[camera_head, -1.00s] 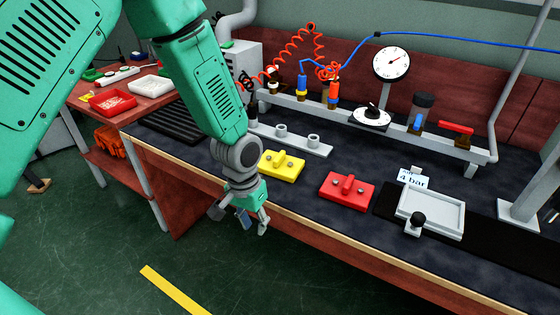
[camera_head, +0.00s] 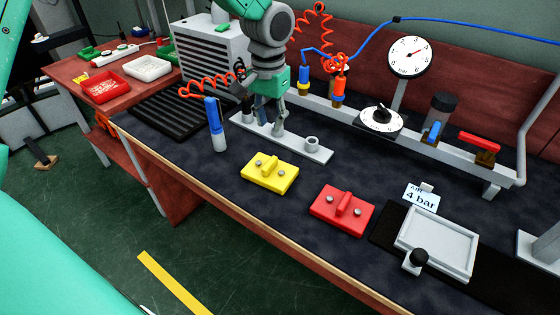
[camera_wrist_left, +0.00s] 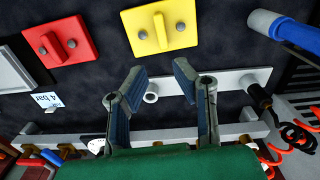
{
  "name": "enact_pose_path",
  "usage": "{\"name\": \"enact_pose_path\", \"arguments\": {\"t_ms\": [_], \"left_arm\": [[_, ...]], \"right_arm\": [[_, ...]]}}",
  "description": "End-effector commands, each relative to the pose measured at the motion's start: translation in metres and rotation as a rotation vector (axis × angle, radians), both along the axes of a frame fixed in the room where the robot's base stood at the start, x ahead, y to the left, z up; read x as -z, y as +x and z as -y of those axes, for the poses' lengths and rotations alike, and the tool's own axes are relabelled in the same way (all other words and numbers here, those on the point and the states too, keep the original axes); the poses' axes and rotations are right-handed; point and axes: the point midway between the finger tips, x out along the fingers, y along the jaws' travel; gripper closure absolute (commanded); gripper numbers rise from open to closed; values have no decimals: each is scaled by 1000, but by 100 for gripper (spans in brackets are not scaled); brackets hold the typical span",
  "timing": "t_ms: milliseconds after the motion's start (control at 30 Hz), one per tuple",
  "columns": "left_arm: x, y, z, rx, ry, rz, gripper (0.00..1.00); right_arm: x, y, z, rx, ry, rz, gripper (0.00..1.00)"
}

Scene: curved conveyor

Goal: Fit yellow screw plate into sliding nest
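The yellow screw plate (camera_head: 257,179), with a raised grip and two grey screws, lies flat on the dark bench; it also shows at the top of the left wrist view (camera_wrist_left: 158,40). The sliding nest (camera_head: 402,238), a grey framed tray with a black knob, sits on a black strip at the right and looks empty. My left gripper (camera_head: 264,125) is above the grey socket rail, behind the yellow plate and apart from it. In the left wrist view its fingers (camera_wrist_left: 160,72) are spread with nothing between them. My right gripper is not in view.
A red screw plate (camera_head: 342,211) lies between the yellow plate and nest. A blue-and-grey cylindrical tool (camera_head: 216,125) stands left of the gripper. The socket rail (camera_head: 318,153) lies below it. A gauge (camera_head: 408,57) and a dial (camera_head: 380,119) stand behind. Bare bench lies around the plates.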

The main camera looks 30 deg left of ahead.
Motion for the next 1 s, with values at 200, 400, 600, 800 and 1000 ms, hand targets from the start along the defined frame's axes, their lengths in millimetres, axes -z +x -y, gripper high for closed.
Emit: {"name": "enact_pose_path", "arguments": {"t_ms": [200,400,600,800,1000], "left_arm": [[36,-2,0,1,-1,-5,76],[73,-1,0,1,0,-6,76],[87,-1,0,0,-1,-2,76],[105,-2,-2,0,-1,-4,76],[134,-2,-3,0,-2,-3,76]], "right_arm": [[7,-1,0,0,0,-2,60],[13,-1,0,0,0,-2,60],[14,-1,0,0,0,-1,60],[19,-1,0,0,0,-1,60],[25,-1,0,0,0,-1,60]]}}
